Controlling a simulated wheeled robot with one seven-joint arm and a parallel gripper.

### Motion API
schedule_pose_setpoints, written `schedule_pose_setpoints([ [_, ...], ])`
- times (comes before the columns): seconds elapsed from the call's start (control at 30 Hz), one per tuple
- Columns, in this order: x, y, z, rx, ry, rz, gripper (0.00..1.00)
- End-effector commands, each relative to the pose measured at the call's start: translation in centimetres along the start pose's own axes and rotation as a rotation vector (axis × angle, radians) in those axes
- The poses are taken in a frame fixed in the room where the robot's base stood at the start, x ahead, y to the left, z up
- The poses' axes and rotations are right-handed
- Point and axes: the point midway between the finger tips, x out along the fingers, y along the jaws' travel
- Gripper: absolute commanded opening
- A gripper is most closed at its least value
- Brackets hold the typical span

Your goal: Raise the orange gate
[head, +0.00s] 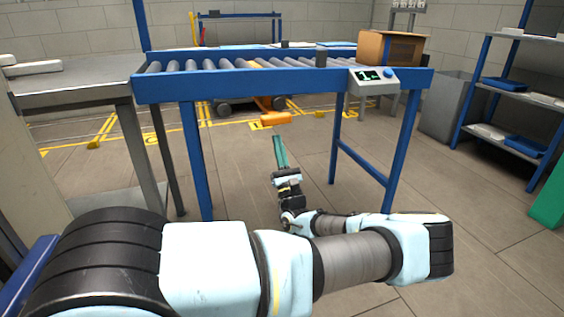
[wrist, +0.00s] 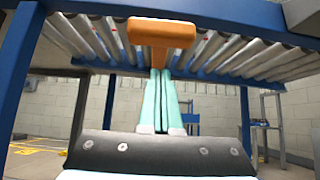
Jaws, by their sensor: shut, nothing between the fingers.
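The orange gate shows as an orange bar (head: 275,119) below the roller conveyor in the head view. In the wrist view, the orange bar (wrist: 160,32) crosses the upper middle, under the rollers, with a short darker stem below it. My gripper (head: 278,138) points up toward the bar from below, its pale green fingers together and empty. In the wrist view, the fingertips of my gripper (wrist: 160,72) end just under the bar, close to its stem. I cannot tell whether they touch it.
The blue-framed roller conveyor (head: 230,85) spans above my gripper, with blue legs on both sides. Shelves (head: 510,90) stand at the right. Floor under the conveyor is largely clear.

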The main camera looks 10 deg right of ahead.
Motion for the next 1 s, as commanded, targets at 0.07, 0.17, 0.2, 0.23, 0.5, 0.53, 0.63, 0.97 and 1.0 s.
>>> schedule_pose_setpoints([
  [0.07, 0.8, -0.1, 1.0, -0.002, 0.000, 0.001, 0.00],
  [0.17, 1.4, -0.1, 1.7, -0.001, 0.000, -0.001, 0.00],
  [0.2, 1.6, -0.1, 1.9, -0.001, 0.001, -0.001, 0.00],
  [0.23, 1.8, -0.1, 2.0, -0.001, 0.001, -0.001, 0.00],
  [0.5, 2.0, -0.1, 2.2, -0.001, 0.001, -0.001, 0.00],
  [0.53, 2.0, -0.1, 2.2, -0.001, 0.001, -0.001, 0.00],
  [0.63, 2.0, -0.1, 2.2, -0.001, 0.001, -0.001, 0.00],
  [0.97, 3.7, -0.1, 3.9, -0.001, 0.000, -0.002, 0.00],
  [1.0, 4.0, -0.1, 4.3, -0.002, 0.000, -0.002, 0.00],
])
